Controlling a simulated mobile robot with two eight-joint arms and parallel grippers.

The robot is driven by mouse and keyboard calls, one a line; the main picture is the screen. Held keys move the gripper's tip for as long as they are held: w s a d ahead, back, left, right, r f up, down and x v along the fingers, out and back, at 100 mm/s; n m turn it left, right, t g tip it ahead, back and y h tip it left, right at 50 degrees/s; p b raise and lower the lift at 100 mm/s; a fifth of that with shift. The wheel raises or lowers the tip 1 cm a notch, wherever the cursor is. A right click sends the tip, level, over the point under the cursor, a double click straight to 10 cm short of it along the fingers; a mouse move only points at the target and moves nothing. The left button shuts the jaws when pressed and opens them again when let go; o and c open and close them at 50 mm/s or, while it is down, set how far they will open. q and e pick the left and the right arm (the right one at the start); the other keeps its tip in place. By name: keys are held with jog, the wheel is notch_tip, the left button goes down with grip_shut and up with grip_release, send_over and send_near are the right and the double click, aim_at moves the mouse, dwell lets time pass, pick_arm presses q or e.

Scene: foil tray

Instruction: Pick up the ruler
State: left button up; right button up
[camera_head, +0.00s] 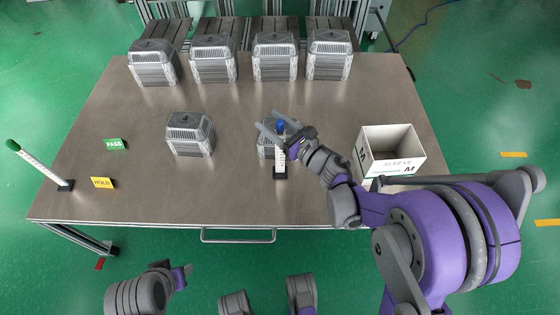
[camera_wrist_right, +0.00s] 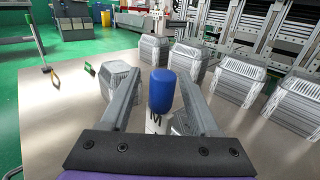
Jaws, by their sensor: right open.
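A white upright ruler (camera_head: 281,158) with a blue top stands in a small black base near the middle front of the table. My right gripper (camera_head: 268,122) is open at its upper part. In the right wrist view the blue top (camera_wrist_right: 161,90) shows between the two spread fingers, with a gap on each side. A second white upright strip (camera_head: 38,166) with a green top stands in a black base at the table's left edge.
A grey ribbed block (camera_head: 190,134) stands left of the ruler, and another (camera_head: 268,146) is partly hidden behind it. Several more line the back edge (camera_head: 274,57). An open white box (camera_head: 390,158) stands on the right. A green PASS sign (camera_head: 115,144) and yellow HOLD sign (camera_head: 103,183) stand left.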

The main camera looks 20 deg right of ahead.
grip_shut()
dwell(1.4)
